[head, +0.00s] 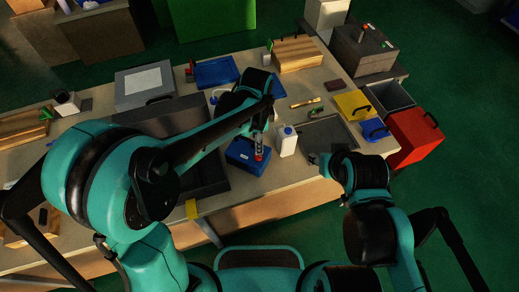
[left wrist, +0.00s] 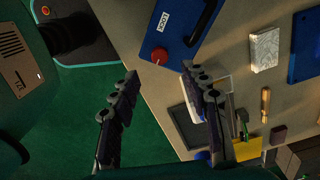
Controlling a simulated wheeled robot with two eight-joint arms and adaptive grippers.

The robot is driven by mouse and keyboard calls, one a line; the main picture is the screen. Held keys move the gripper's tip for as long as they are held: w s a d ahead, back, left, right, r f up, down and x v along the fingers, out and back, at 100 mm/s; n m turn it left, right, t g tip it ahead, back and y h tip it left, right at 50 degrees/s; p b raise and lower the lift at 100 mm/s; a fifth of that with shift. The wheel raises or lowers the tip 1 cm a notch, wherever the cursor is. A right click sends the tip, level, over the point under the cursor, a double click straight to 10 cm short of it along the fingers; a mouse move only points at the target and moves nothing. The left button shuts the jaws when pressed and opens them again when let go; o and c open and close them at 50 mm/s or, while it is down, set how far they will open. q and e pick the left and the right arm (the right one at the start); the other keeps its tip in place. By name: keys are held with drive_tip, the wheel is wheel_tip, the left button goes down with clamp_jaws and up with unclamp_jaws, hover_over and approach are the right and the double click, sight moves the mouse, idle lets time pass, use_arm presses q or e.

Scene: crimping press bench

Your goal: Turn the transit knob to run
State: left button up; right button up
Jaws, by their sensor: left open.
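The blue box (head: 245,158) stands on the bench near its front edge, with a red knob (head: 259,157) on it. The left wrist view shows the box (left wrist: 185,30) with a white label reading LOCK beside the round red knob (left wrist: 159,56). No run marking is readable, and I cannot tell the knob's setting. My left gripper (left wrist: 159,74) is open, its fingers spread to either side of the knob's line. The knob appears just beyond the fingertips, with no contact visible. My right gripper (head: 317,159) is over the bench's front right; its opening is too small to judge.
A white bottle (head: 286,142) stands close to the right of the blue box. A grey mat (head: 333,127), a yellow container (head: 353,104) and a red bin (head: 415,138) lie further right. A dark tray (head: 206,178) is left of the box. Blue tray (head: 217,71) is behind.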

sight(258, 156)
use_arm(q)
drive_tip(key=shift+d+f, duration=0.15)
drive_tip(key=shift+f, duration=0.2)
wheel_tip(258, 156, down, 7)
drive_tip(key=b, duration=0.2)
drive_tip(key=shift+f+b, duration=0.2)
drive_tip(key=shift+b, duration=0.2)
clamp_jaws()
